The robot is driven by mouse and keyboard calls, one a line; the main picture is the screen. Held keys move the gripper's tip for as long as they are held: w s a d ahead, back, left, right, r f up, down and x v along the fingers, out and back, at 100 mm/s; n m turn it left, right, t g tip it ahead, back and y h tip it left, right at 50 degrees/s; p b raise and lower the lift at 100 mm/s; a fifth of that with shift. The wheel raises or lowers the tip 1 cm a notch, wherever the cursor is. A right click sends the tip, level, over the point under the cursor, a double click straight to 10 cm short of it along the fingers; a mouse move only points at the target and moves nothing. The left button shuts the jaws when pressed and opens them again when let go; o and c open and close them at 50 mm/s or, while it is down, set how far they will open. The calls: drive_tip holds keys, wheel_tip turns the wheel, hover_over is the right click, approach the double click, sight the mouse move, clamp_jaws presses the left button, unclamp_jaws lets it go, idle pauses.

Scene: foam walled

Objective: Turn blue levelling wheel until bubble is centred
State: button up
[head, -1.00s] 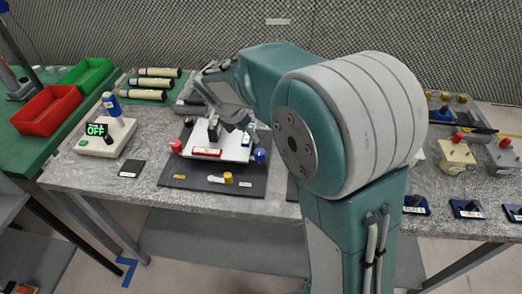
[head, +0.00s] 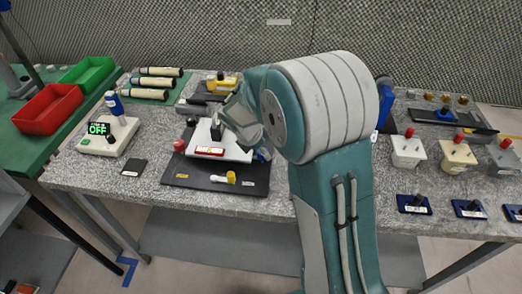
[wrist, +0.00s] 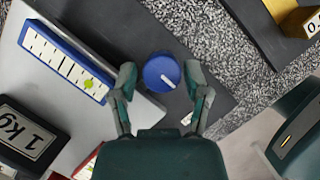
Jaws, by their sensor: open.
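The blue levelling wheel (wrist: 161,72), with a white mark on top, sits between the two open fingers of my gripper (wrist: 160,84) in the wrist view. The fingertips flank it; I cannot tell whether they touch. In the head view my arm mostly hides the wheel. The blue-framed level vial (wrist: 64,62) lies on the white plate (wrist: 75,20). Its green bubble (wrist: 88,84) is off-centre, towards the end nearer the wheel. A red-framed vial (head: 210,151) lies along the plate's front edge in the head view.
A black 1 kg weight (wrist: 28,132) stands on the plate. A black mat (head: 205,178) lies beneath. A pump-like device reading OFF (head: 98,128) stands left.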

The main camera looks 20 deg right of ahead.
clamp_jaws()
drive_tip(key=shift+m, duration=0.5)
drive_tip(key=m+g, duration=0.1)
drive_tip(key=m, duration=0.1)
drive_tip(key=m+g, duration=0.1)
drive_tip(key=m, duration=0.2)
drive_tip(key=shift+w+d+m+g, duration=0.1)
drive_tip(key=shift+w+m+g, duration=0.1)
drive_tip(key=shift+m+g, duration=0.1)
drive_tip(key=m+g, duration=0.1)
drive_tip(key=m, duration=0.2)
drive_tip(key=m+g, duration=0.1)
drive_tip(key=m, duration=0.2)
drive_tip(key=shift+d+y, duration=0.1)
drive_tip(key=shift+y, duration=0.3)
drive_tip(key=m+y, duration=0.1)
drive_tip(key=m, duration=0.2)
drive_tip(key=m+g+y, duration=0.1)
drive_tip(key=m, duration=0.2)
drive_tip(key=shift+d+m+g, duration=0.1)
drive_tip(key=shift+m+g, duration=0.2)
drive_tip(key=shift+m, duration=0.1)
drive_tip(key=m+y, duration=0.2)
drive_tip(key=m, duration=0.3)
drive_tip(key=shift+s+m, duration=0.1)
drive_tip(key=shift+m, duration=0.3)
